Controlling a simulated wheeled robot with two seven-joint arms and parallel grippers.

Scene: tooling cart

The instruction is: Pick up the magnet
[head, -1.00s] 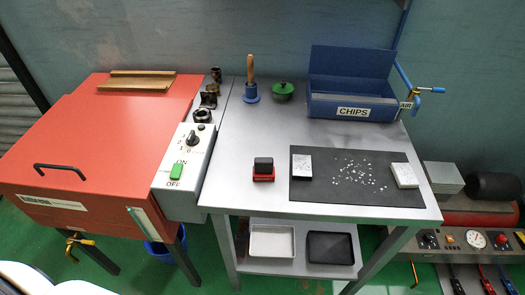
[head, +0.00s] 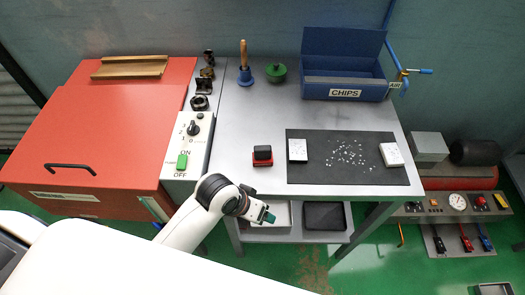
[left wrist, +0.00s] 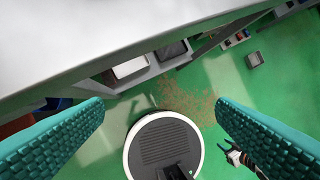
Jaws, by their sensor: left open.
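A small black block on a red base (head: 262,157), which looks like the magnet, stands on the grey metal cart top (head: 235,130), left of the dark mat. My left gripper (head: 265,216) is in front of the cart's near edge, below and nearer than the block. In the left wrist view its two teal fingers (left wrist: 160,107) are wide apart with nothing between them. The block is not visible in that view. A small dark claw that seems to be my right gripper (left wrist: 234,155) shows at the lower right of the wrist view; its jaws are unclear.
The dark mat (head: 345,176) holds white chips and two pale blocks, the left one (head: 298,149) near the red-based block. A blue CHIPS bin (head: 343,92), a wooden-handled blue tool (head: 244,65) and a green-topped item (head: 277,74) stand behind. A red machine (head: 110,125) is left.

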